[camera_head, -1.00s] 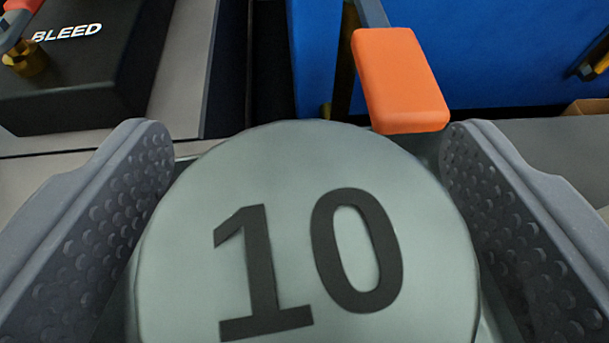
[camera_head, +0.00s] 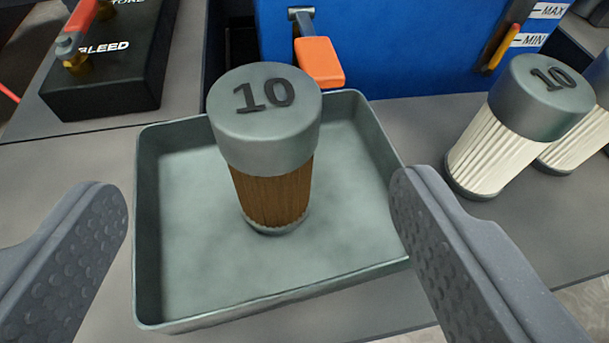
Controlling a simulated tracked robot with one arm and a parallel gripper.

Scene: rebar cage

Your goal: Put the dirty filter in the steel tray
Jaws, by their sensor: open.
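The dirty filter (camera_head: 272,195) has brown pleats and a grey-green cap marked 10. It stands upright inside the steel tray (camera_head: 160,321), towards the tray's back middle. The tray is a shallow grey-green box on the grey bench. My gripper (camera_head: 258,205) is open and empty. Its two fingers are wide apart at the left and right of the picture, nearer the camera than the filter and not touching it.
A clean white filter (camera_head: 487,147) with a cap marked 10 stands right of the tray, with another white one (camera_head: 575,140) beside it. A black BLEED block (camera_head: 110,65) is at the back left. An orange-handled lever (camera_head: 319,62) sits on the blue housing (camera_head: 410,50) behind the tray.

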